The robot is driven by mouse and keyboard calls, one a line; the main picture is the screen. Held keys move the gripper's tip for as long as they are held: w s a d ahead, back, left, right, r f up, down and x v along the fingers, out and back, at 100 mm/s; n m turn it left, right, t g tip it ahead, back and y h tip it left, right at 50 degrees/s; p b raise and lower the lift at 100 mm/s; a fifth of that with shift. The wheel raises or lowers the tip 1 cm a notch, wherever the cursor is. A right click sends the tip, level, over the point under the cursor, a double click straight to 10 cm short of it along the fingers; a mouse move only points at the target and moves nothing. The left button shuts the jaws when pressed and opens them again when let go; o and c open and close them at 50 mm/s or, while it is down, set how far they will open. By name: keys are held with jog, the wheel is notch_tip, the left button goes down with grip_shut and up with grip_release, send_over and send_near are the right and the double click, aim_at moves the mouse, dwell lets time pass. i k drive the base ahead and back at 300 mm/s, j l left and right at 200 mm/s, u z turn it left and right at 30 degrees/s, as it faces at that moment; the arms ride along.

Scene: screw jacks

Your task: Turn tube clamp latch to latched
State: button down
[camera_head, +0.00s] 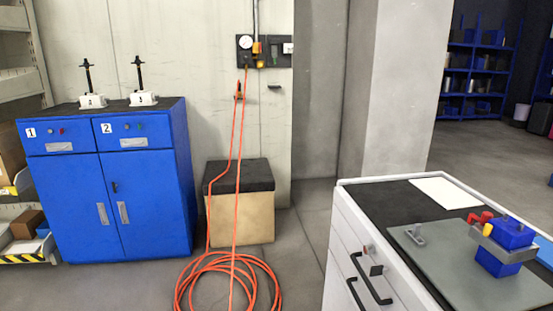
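On the bench at the lower right lies a grey plate (448,264). A blue block assembly (512,233) with a grey band (501,251) around or across it stands on the plate, and it looks like the tube clamp. A red handle-like part (479,217) sticks out at its left, beside a small yellow part (488,229). Which of these is the latch, and its exact position, I cannot tell at this size. A small grey bracket (415,234) sits on the plate's left part. My gripper is not in view.
The white drawer bench (345,240) has dark protruding handles (371,282) and a white sheet (445,193) on top. A blue cabinet (115,200) bears two screw jacks (140,85) (90,88). A coiled orange hose (230,262) lies on the floor, by a black-topped box (240,215).

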aim_at(486, 215)
jog(key=z, duration=1.25)
